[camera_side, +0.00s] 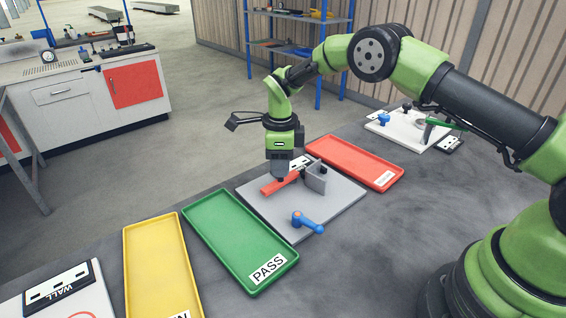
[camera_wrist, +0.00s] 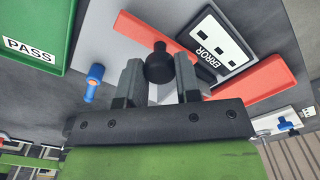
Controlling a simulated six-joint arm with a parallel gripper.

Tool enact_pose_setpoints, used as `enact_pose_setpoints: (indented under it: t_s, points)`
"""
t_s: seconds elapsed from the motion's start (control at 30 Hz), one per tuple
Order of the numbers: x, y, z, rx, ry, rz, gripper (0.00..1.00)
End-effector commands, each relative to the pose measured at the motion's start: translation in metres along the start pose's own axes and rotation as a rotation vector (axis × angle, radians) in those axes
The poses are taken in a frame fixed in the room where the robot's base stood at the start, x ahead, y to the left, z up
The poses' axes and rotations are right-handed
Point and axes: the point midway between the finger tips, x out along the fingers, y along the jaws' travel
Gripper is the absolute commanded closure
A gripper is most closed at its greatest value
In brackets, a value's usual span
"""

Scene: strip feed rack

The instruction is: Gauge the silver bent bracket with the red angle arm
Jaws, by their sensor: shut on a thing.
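The red angle arm (camera_side: 279,183) lies over the grey gauge plate (camera_side: 340,195). It also shows in the wrist view (camera_wrist: 150,32) as a red bar behind a round black knob (camera_wrist: 160,64). My gripper (camera_side: 279,178) is low over the arm, pointing down. In the wrist view its two fingers (camera_wrist: 158,80) stand either side of the knob and are shut on it. A grey upright bent piece (camera_side: 316,178) stands at the arm's right end; I cannot tell whether it is the silver bent bracket or part of the fixture. My gripper hides part of the arm.
A blue lever handle (camera_side: 306,222) sits at the plate's near edge. The green PASS tray (camera_side: 229,205) and a yellow tray (camera_side: 128,265) lie left, a red tray (camera_side: 398,177) right. A panel reading ERROR (camera_wrist: 222,44) stands behind. A white fixture plate (camera_side: 400,132) is farther right.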

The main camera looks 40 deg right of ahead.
Motion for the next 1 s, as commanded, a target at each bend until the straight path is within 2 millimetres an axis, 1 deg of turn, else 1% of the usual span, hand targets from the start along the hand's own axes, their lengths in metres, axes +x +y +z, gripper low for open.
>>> enact_pose_setpoints:
  t_s: [0.3,0.7,0.73,0.83,1.0]
  points:
    - [-0.0009,-0.0022,0.0021,0.077,-0.001,0.000,1.00]
    - [-0.0010,-0.0026,0.0024,0.083,-0.002,-0.001,1.00]
    - [-0.0010,-0.0026,0.0024,0.083,-0.002,-0.001,0.67]
    - [-0.0009,-0.0026,0.0024,0.082,-0.002,-0.001,0.44]
    - [-0.0005,-0.0025,0.0022,0.081,-0.001,0.000,0.43]
